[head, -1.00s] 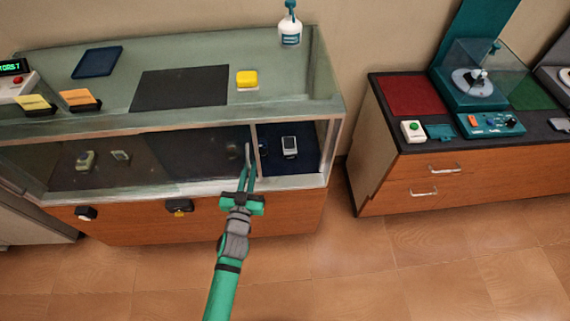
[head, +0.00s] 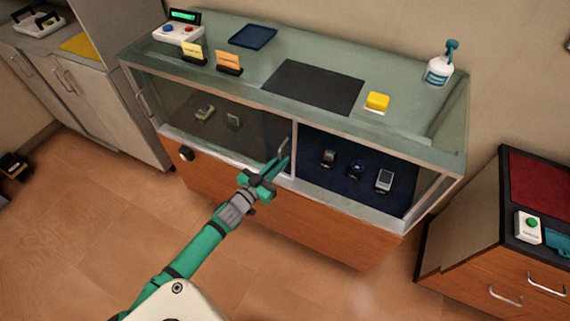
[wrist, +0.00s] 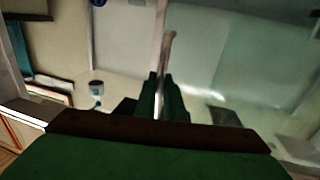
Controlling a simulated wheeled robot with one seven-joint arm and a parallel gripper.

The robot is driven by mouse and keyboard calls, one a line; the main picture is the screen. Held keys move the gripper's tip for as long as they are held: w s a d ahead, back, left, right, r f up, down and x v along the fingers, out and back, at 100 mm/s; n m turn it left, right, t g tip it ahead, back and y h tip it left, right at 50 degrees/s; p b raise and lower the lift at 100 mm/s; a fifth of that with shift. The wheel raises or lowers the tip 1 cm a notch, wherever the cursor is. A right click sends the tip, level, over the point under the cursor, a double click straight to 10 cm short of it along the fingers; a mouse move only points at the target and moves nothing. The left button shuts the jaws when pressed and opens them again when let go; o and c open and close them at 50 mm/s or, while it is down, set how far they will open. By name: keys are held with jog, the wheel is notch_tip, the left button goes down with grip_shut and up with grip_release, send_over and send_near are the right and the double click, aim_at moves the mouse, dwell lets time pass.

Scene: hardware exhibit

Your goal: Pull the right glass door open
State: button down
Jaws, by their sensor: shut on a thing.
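The glass display case (head: 290,198) stands ahead with its right half uncovered in front. The right glass door (head: 262,133) lies to the left, overlapping the left half of the front, and its upright edge is near the middle. My gripper (head: 277,165) is shut on the door's handle (head: 283,148) near that edge. In the wrist view the handle (wrist: 166,52) rises as a pale bar between my two green fingers (wrist: 160,95). The fingers hide its lower part.
Several watches, including a silver one (head: 384,180), sit inside the open half. A wooden cabinet (head: 470,255) stands at the right. The floor in front is clear.

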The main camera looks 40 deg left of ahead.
jog(key=shift+f, duration=0.15)
jog(key=c, duration=2.1)
grip_release()
jog(key=s, duration=0.3)
jog(key=s+d, duration=0.1)
jog(key=s, duration=0.6)
jog(key=shift+s+d, duration=0.15)
jog(key=shift+s, duration=0.2)
